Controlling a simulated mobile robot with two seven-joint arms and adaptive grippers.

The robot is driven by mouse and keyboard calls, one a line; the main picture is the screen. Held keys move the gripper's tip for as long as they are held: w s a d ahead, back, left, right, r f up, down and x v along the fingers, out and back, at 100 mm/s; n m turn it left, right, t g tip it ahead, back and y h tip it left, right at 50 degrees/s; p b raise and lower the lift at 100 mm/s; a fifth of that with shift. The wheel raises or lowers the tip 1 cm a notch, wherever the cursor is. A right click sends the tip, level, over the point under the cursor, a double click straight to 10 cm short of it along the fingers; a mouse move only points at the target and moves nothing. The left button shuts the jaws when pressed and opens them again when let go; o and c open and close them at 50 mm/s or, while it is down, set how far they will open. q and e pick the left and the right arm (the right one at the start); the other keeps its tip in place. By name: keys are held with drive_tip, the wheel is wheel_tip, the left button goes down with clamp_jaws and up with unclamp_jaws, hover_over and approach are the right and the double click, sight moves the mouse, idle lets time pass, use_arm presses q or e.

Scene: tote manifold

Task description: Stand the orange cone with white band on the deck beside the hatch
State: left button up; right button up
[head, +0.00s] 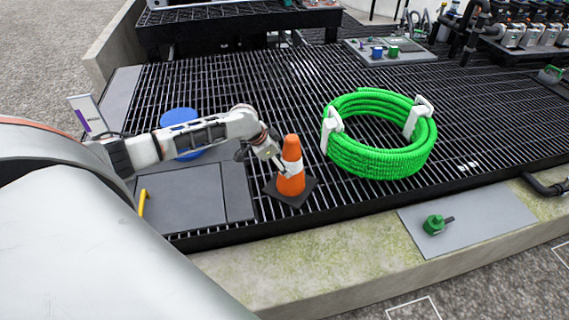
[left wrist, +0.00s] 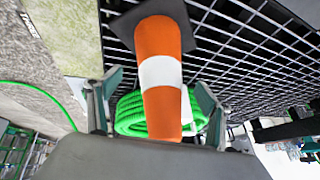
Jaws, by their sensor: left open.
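The orange cone with white band (head: 291,170) stands upright on its dark square base on the black grated deck (head: 330,200). It is just right of the grey hatch (head: 185,198), which has a yellow handle (head: 142,201). My left gripper (head: 276,160) is at the cone's upper left side in the head view. In the left wrist view, the cone (left wrist: 162,60) lies between the two parted fingers of this gripper (left wrist: 155,98). Gaps show on both sides, though contact is hard to judge in the head view. My right gripper is not in view.
A coiled green hose (head: 380,160) with white straps lies right of the cone. A blue round lid (head: 180,118) sits behind the hatch. A concrete curb (head: 330,258) runs along the front, with a green fitting (head: 434,224) on a grey plate. Grating behind the cone is clear.

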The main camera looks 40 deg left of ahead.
use_arm(q)
drive_tip(key=p+v, duration=0.1)
drive_tip(key=v, duration=0.4)
drive_tip(key=shift+s+r, duration=0.15)
drive_tip(key=shift+r, duration=0.05)
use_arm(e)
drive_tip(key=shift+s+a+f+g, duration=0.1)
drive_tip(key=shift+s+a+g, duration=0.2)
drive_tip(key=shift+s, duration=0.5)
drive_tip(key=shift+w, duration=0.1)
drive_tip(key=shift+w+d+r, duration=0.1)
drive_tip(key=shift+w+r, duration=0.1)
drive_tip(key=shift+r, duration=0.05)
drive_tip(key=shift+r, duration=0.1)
